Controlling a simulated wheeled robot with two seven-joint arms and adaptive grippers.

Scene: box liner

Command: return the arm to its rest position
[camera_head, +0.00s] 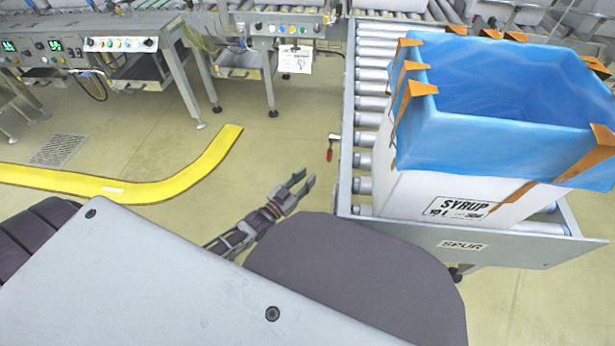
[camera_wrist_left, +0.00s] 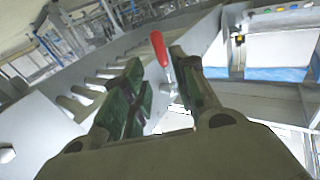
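My left gripper (camera_head: 304,180) is in the head view, left of the roller conveyor, over the floor. Its two fingers are apart with nothing between them. In the left wrist view its dark green fingers (camera_wrist_left: 160,75) are also apart, and a red handle (camera_wrist_left: 161,50) shows beyond the gap. My own body parts hide much of the left arm in the head view. My right gripper is in neither view. A white box labelled SYRUP (camera_head: 440,196) stands on the conveyor, with a blue liner (camera_head: 480,133) folded over its rim and orange tabs (camera_head: 416,92) along it.
The roller conveyor's side rail (camera_head: 346,130) runs just right of the gripper, with the red handle (camera_head: 330,152) on it. Control benches (camera_head: 120,45) stand at the back. A yellow floor strip (camera_head: 130,187) curves at left. Floor between is clear.

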